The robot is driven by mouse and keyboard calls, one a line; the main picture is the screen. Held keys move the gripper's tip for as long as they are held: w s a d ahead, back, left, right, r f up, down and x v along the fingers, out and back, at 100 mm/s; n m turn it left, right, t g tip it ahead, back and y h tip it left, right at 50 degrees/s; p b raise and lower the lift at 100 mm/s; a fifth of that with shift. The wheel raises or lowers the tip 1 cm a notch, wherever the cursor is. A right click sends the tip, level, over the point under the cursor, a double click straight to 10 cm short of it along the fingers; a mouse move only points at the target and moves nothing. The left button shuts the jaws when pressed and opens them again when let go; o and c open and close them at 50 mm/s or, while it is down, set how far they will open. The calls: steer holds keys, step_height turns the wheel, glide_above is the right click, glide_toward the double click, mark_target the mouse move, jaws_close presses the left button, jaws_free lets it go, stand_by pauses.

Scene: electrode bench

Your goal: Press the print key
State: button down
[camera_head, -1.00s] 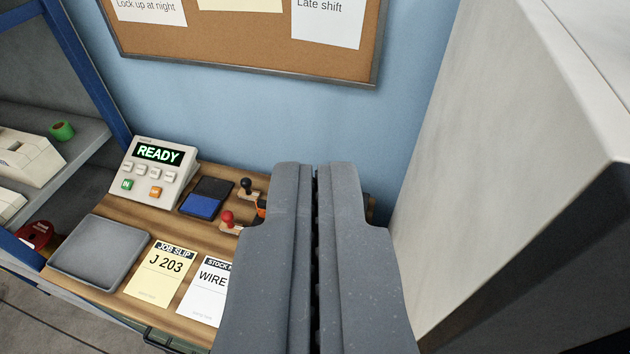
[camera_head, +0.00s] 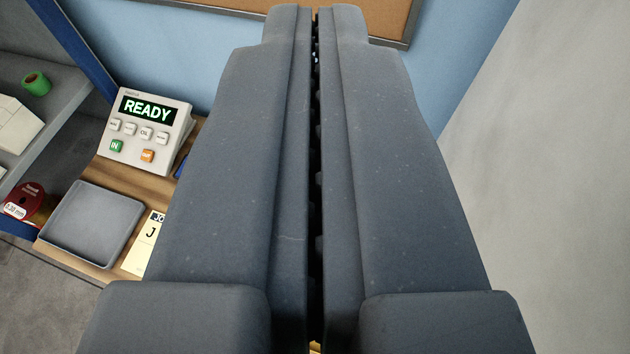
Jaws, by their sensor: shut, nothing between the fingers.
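The grey-white terminal (camera_head: 176,142) stands on the wooden bench at the left, its lit display (camera_head: 148,110) reading READY. Below the display is a row of small pale keys (camera_head: 145,133). Under them are a green key (camera_head: 116,146) marked IN and an orange key (camera_head: 148,156). The other key labels are too small to read surely, so I cannot tell which is the print key. My gripper (camera_head: 316,12) is shut and empty, its fingers pointing up the middle of the picture. In the picture it is to the right of the terminal, apart from its keys. It hides much of the bench.
A grey tray (camera_head: 92,225) and a partly hidden job slip (camera_head: 142,250) lie in front of the terminal. A pale upright surface (camera_head: 520,160) fills the right.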

steer(key=w+f+g+h, duration=0.3)
steer(key=w+f+g, duration=0.1)
steer(key=w+f, duration=1.2)
steer(key=w+f+n+g+h, duration=0.1)
steer(key=w+f+g, duration=0.1)
steer(key=f, duration=0.9)
steer(key=w+f+g+h, duration=0.1)
steer(key=w+f, duration=0.4)
steer(key=f, duration=0.7)
steer(key=shift+w+a+f+n+g+p, duration=0.15)
steer(key=shift+a+f+n+g+p, duration=0.15)
steer(key=shift+a+n+g+p, duration=0.15)
step_height(320, 180, down, 8)
steer(key=b, duration=0.3)
steer(key=shift+r, duration=0.2)
steer(key=shift+f+b, duration=0.55)
steer(key=shift+f, duration=0.05)
steer(key=shift+f, duration=0.1)
steer(key=shift+f+b, duration=0.3)
steer(key=shift+b, duration=0.1)
